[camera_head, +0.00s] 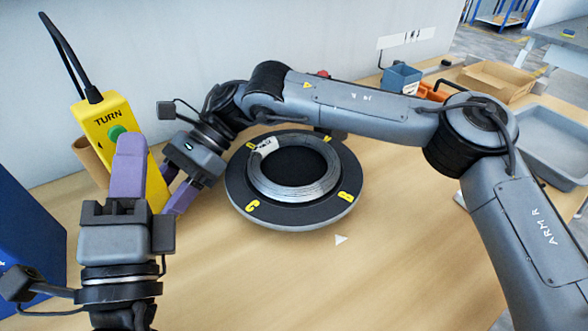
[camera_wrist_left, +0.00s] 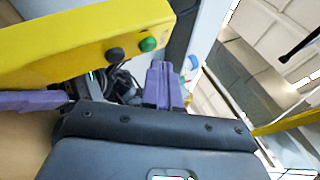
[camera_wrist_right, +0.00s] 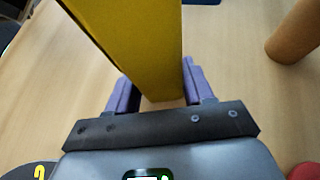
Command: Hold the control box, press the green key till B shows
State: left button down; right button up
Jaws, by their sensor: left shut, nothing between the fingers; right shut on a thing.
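The yellow control box (camera_head: 102,117) stands at the left, marked TURN, with a cable from its top. My right gripper (camera_head: 174,187) is shut on its lower part, which shows between the fingers in the right wrist view (camera_wrist_right: 145,50). My left gripper (camera_head: 130,150) is shut and empty in front of the box. Its tips are just below the green key (camera_head: 117,131); I cannot tell whether they touch. The left wrist view shows the green key (camera_wrist_left: 148,44) beside a black button. The turntable (camera_head: 293,216) bears a wire coil (camera_head: 275,188); its yellow B is at right front, its C at left front.
A white triangle (camera_head: 340,239) lies on the table in front of the turntable, with B nearest but not squarely facing it. A brown cylinder (camera_wrist_right: 295,35) stands near the box. A blue bin (camera_head: 401,78), cardboard box and grey tray are at back right. The front middle is clear.

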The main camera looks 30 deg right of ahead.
pick_arm(q)
jog(key=shift+s+d, duration=0.25)
jog(key=shift+s, duration=0.7)
jog(key=shift+s+d, duration=0.3)
jog(key=shift+s, duration=0.65)
jog(key=shift+s+d, duration=0.25)
jog(key=shift+s, duration=0.7)
pick_arm(e)
jog(key=o, duration=0.9)
jog(key=shift+c, duration=0.2)
